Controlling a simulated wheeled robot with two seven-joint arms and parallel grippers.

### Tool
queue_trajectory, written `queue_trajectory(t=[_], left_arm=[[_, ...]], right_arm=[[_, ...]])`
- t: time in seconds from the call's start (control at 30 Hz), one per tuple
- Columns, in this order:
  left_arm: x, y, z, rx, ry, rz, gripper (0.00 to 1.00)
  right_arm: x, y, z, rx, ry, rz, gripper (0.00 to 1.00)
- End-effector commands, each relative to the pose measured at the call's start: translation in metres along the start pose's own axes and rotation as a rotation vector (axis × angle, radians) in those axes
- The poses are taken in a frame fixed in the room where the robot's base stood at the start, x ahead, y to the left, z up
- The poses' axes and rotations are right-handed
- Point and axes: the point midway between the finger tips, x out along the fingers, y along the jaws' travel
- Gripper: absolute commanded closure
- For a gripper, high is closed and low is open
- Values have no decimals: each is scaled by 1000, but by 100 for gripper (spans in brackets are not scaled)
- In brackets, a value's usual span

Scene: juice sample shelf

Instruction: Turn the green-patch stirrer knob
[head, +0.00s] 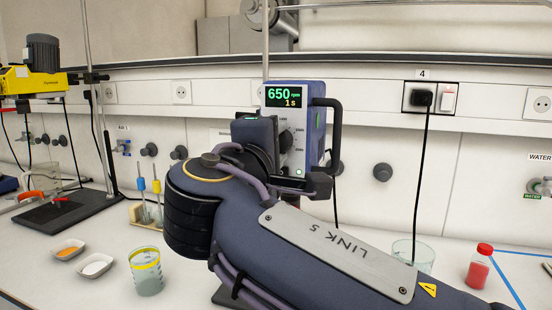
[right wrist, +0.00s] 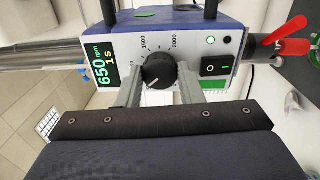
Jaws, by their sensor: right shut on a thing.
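The stirrer head (head: 293,115) is a blue box with a grey front. Its display (head: 284,95) reads 650 rpm and 1 s. Its black knob (right wrist: 159,70) has a white pointer line and a printed scale with 1500 and 2000. A green patch (right wrist: 212,86) shows on the front panel beside the knob. My right gripper (right wrist: 160,82) is shut on the knob, one grey finger on each side. In the head view the arm hides much of the panel, and the knob (head: 287,138) shows only partly. My left gripper is not in view.
A rocker switch (right wrist: 215,67) sits beside the knob. On the bench are a beaker with a yellow band (head: 146,271), two small dishes, a red-capped bottle (head: 480,267) and a clear beaker (head: 412,255) behind my arm. A yellow stirrer (head: 35,75) stands at left.

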Motion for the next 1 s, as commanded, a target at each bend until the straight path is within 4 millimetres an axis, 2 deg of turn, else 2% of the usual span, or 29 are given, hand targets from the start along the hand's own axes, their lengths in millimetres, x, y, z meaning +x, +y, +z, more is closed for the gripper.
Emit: queue_trajectory(t=[0.1,0.4,0.93,0.97,1.0], left_arm=[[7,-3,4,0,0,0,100],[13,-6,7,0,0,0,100],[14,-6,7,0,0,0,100],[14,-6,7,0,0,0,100],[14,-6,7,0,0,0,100]], right_arm=[[0,-4,-1,69,-2,-2,89],[0,-2,-1,175,-7,-1,89],[0,-1,-1,196,-8,-1,89],[0,-1,-1,196,-8,-1,64],[0,-1,-1,196,-8,-1,58]])
